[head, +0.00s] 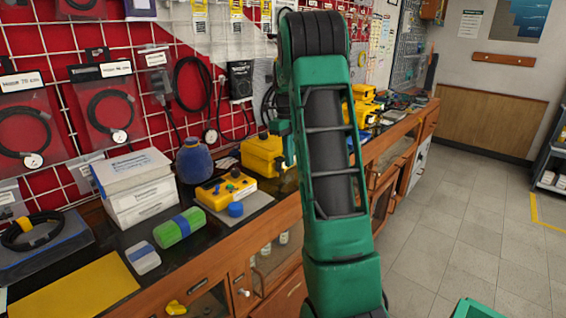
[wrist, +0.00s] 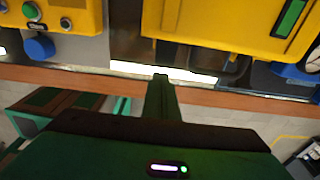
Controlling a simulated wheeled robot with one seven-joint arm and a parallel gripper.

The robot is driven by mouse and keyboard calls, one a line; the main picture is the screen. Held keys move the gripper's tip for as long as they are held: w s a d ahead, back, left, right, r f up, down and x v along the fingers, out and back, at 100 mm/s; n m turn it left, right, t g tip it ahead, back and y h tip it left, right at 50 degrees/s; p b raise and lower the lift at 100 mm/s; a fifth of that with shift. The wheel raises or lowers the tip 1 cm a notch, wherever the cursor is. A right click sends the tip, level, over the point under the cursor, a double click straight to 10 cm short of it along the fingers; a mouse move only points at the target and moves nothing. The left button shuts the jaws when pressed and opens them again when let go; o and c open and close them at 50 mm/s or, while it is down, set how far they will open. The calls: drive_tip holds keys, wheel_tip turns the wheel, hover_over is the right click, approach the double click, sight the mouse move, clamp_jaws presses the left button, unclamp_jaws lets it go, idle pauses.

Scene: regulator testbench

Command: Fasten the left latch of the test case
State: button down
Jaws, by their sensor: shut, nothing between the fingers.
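The yellow test case (head: 263,157) stands on the dark counter in the head view, partly hidden behind my arm. In the wrist view, what appears to be its yellow body (wrist: 215,20) fills the top middle and right, with a green panel on it. I cannot make out the left latch clearly in either view. My gripper (wrist: 161,77) is shut and empty, its tip just below the case's lower edge in the picture and apparently apart from it. My arm hides most of my gripper in the head view.
A yellow control box with knobs (head: 226,188) and a blue round cap (head: 236,209) are left of the case. A green cylinder (head: 180,227), white boxes (head: 135,187) and a blue rounded object (head: 194,159) share the counter.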

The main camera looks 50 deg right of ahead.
sight(282, 159)
drive_tip(key=shift+r, duration=0.8)
drive_tip(key=w+r, duration=0.3)
drive_tip(key=r, duration=0.6)
drive_tip(key=shift+w+r, duration=0.15)
drive_tip(key=shift+w, duration=0.1)
